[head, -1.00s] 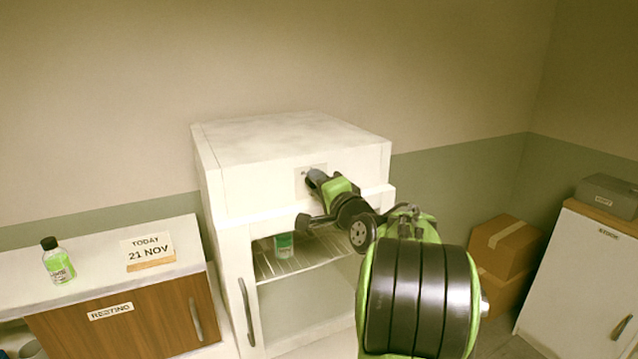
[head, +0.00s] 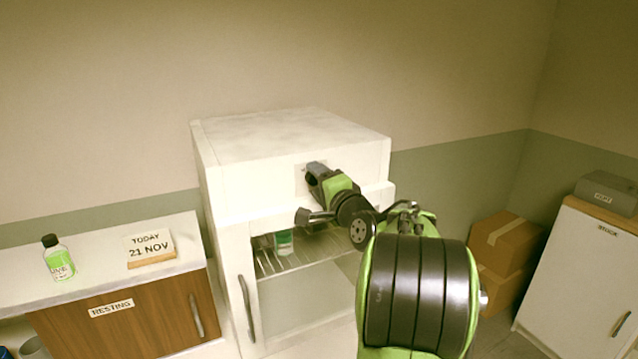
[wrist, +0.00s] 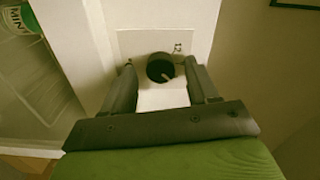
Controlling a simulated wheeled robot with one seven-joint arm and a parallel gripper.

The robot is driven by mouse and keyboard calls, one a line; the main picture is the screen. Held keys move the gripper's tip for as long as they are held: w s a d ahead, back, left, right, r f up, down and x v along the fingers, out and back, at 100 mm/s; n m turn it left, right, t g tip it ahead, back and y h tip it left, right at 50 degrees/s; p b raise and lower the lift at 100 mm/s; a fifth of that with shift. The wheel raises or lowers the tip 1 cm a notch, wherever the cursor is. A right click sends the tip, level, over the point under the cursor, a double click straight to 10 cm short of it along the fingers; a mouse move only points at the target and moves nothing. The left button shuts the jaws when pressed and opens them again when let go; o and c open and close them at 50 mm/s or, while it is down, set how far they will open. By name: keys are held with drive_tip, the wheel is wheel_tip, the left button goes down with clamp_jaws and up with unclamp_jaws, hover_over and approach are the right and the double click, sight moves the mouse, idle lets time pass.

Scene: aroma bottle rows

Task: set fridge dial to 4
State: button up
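The fridge (head: 260,185) is a white cabinet with a light dial plate (wrist: 128,45) on its upper front. In the wrist view the dial (wrist: 158,67) is a round dark knob with a pale pointer angled toward the lower right. A small mark shows at the plate's upper right, too blurred to read. My gripper (wrist: 163,70) is open, one finger on each side of the dial. I cannot tell whether either finger touches it. In the head view my gripper (head: 317,174) is at the plate and hides the dial.
Inside the fridge, a green-labelled bottle (head: 284,242) stands on a wire shelf. On the left, a counter (head: 95,275) bears a green bottle (head: 58,259) and a date sign (head: 150,248). Cardboard boxes (head: 503,243) and a white cabinet (head: 578,275) stand at right.

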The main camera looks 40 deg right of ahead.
drive_tip(key=shift+s, duration=0.1)
drive_tip(key=b+v, duration=0.3)
drive_tip(key=v, duration=1.2)
drive_tip(key=shift+s+a, duration=0.2)
drive_tip(key=shift+s, duration=0.05)
drive_tip(key=shift+r, duration=0.1)
drive_tip(key=w+a+f+n+g+y, duration=0.1)
drive_tip(key=a+f+n+g+y, duration=0.2)
drive_tip(key=a, duration=0.4)
drive_tip(key=a+f+n+g+y, duration=0.1)
drive_tip(key=a+f+n, duration=0.35)
drive_tip(key=a, duration=0.25)
drive_tip(key=w+a+f+n+g+y, duration=0.1)
drive_tip(key=a+f+n+g+y, duration=0.1)
drive_tip(key=a+f+n, duration=0.3)
drive_tip(key=s+a+f+n+g, duration=0.2)
drive_tip(key=s+a+n+g, duration=0.1)
drive_tip(key=s, duration=0.3)
drive_tip(key=s+a+f+n+g+h, duration=0.1)
drive_tip(key=s+a+f+n+g, duration=0.1)
drive_tip(key=s, duration=0.4)
drive_tip(key=shift+s+a+f+n+g, duration=0.4)
drive_tip(key=shift+a+f+n, duration=0.3)
drive_tip(key=shift+a+n, duration=0.2)
